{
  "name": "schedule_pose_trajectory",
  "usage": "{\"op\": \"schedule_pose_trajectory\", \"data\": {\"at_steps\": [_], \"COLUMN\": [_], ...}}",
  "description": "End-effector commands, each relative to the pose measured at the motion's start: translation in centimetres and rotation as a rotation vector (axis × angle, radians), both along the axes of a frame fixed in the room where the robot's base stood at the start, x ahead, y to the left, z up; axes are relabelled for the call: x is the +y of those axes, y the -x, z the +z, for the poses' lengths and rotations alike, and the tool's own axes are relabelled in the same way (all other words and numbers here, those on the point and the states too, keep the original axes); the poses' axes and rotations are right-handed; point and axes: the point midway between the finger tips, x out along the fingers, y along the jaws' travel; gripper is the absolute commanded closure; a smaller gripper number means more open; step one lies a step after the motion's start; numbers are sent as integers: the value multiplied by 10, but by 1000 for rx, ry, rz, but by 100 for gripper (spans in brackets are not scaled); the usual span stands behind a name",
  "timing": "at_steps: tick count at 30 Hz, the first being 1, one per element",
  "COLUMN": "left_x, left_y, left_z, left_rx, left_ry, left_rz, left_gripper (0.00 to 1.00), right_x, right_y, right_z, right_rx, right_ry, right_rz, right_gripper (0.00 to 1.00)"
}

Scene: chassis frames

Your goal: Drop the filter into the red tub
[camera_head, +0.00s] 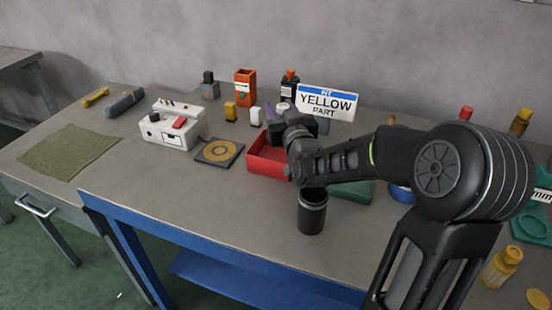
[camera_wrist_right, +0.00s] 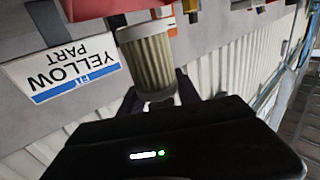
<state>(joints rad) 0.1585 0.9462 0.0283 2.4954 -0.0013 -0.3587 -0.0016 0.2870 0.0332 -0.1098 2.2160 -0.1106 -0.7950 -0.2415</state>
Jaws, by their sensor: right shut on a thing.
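The filter (camera_wrist_right: 148,62) is a pale pleated cylinder with a light end cap, seen in the right wrist view. My right gripper (camera_wrist_right: 160,94) is shut on it, with a dark finger on either side. In the head view my right gripper (camera_head: 280,117) is at the back edge of the red tub, and I cannot make out the filter clearly there. The red tub (camera_head: 266,165) is an open box on the bench, partly hidden by my right wrist. A red part at the top left of the wrist view (camera_wrist_right: 92,8) looks like the tub. My left gripper is not in view.
A "YELLOW PART" sign (camera_head: 328,102) stands behind my right arm. A black cylinder (camera_head: 312,212) stands in front of the tub. A green tray (camera_head: 353,191) is partly hidden by my arm. A white device (camera_head: 172,127) and a dark square plate (camera_head: 219,152) lie left.

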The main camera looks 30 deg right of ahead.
Motion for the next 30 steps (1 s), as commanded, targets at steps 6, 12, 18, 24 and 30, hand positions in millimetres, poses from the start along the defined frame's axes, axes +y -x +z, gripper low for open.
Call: {"op": "schedule_pose_trajectory", "data": {"at_steps": [6, 12, 18, 24, 30], "left_x": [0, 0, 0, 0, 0], "left_y": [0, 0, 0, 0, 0], "left_z": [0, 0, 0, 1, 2], "left_rx": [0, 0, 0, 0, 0], "left_ry": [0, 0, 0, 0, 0], "left_rz": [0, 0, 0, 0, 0], "left_gripper": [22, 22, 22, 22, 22], "right_x": [0, 0, 0, 0, 0], "right_y": [0, 0, 0, 0, 0], "right_z": [1, 1, 1, 16, 51], "right_rx": [-1, -1, 0, -4, -7], "right_ry": [0, 0, 0, 3, 2], "right_rz": [0, 0, 0, 1, 0], "right_gripper": [47, 35, 35, 35, 35]}}
